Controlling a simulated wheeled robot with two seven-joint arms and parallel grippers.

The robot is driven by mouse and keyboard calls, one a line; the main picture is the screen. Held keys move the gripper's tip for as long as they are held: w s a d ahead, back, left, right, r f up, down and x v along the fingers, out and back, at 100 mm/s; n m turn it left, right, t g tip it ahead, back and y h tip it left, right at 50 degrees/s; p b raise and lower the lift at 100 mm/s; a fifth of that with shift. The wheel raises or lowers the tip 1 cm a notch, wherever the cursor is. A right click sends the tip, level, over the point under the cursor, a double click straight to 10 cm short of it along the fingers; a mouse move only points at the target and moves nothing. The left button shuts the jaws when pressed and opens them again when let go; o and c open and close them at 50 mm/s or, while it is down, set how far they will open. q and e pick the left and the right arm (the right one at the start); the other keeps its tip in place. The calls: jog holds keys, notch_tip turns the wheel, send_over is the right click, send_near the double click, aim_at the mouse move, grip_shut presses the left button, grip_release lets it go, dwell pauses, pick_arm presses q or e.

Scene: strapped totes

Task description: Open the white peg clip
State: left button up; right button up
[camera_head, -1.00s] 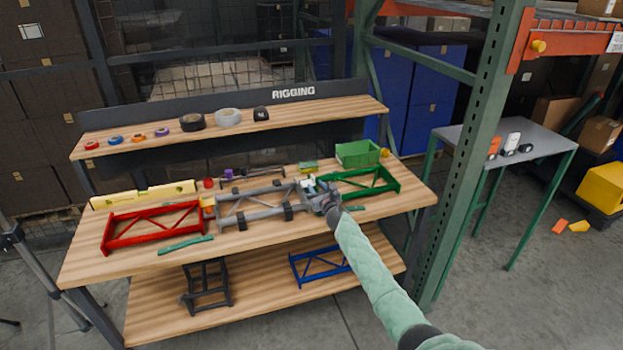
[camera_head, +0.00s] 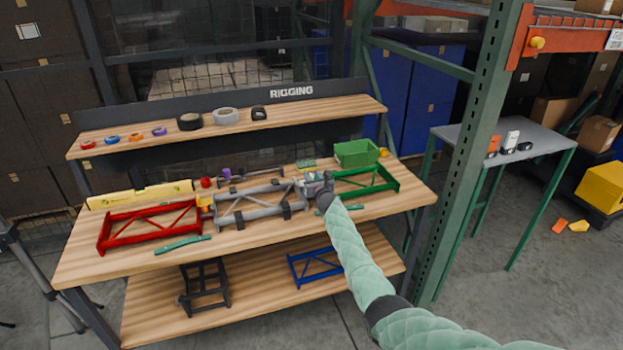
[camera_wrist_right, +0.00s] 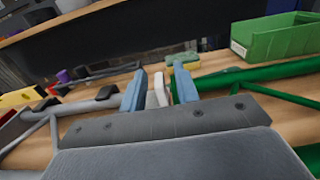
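The white peg clip (camera_wrist_right: 161,89) shows in the right wrist view as a small pale upright piece between my two blue-grey fingertips. In the head view my right gripper (camera_head: 316,182) is over the joint of the grey frame (camera_head: 250,208) and the green frame (camera_head: 365,183), and it hides most of the clip there. In the wrist view my right gripper (camera_wrist_right: 160,86) has its fingers apart, one on each side of the clip. I cannot tell whether either finger touches it. My left gripper is not in view.
A red frame (camera_head: 150,227) and a yellow level (camera_head: 140,195) lie on the left of the bench. A green bin (camera_head: 357,153) stands behind the green frame. A green strap (camera_head: 183,245) lies at the front. A shelf (camera_head: 150,138) with tape rolls runs above. A steel post (camera_head: 470,165) stands right.

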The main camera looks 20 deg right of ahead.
jog(key=shift+w, duration=0.4)
grip_shut()
jog(key=shift+a, duration=0.1)
